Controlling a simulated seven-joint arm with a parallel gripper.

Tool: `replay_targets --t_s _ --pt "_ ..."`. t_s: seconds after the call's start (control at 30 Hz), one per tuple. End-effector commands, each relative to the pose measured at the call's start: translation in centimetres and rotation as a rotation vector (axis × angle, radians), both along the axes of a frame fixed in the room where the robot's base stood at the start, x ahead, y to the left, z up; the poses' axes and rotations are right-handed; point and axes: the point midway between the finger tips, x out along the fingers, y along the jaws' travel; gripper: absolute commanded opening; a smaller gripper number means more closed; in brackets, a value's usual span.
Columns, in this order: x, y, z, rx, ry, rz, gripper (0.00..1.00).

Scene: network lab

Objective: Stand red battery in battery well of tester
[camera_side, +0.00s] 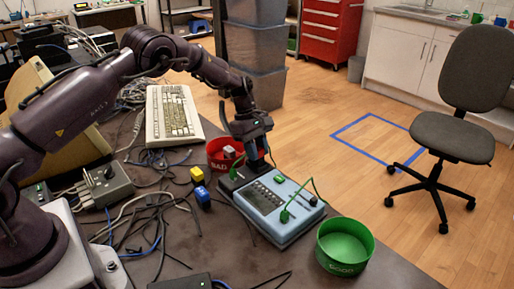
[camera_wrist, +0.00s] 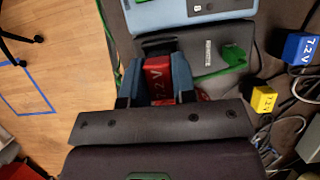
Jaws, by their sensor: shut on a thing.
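The red battery (camera_wrist: 159,78), marked 7.2 V, is between the blue fingers of my gripper (camera_wrist: 156,70) in the wrist view. My gripper is shut on it. In the side view my gripper (camera_side: 257,163) points down at the back end of the blue-grey tester (camera_side: 268,203), and the battery is hidden there. The tester's dark grey end section (camera_wrist: 208,57), with a label and a green part, lies beside the battery in the wrist view. I cannot tell whether the battery's lower end is inside the well or above it.
A yellow battery (camera_side: 197,174) and a blue battery (camera_side: 203,195) stand left of the tester. A red bin (camera_side: 216,160) sits behind it, and a green bin (camera_side: 345,249) stands front right near the table edge. Loose cables and a keyboard (camera_side: 172,115) cover the left side.

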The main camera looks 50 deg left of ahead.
Motion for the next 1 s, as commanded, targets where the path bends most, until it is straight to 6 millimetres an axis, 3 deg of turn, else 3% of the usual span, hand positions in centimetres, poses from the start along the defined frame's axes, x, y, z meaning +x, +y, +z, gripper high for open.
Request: replay_targets --t_s 0.63,0.67,0.77,0.8,1.0 --pt "0.0 0.0 -1.1 0.000 -0.002 0.001 0.00" --pt "0.0 0.0 -1.1 0.000 -0.002 0.001 0.28" --pt "0.0 0.0 -1.1 0.000 -0.001 0.000 0.51" --pt "0.0 0.0 -1.1 0.000 -0.001 0.000 0.55" --pt "0.0 0.0 -1.1 0.000 -0.001 0.000 0.55"
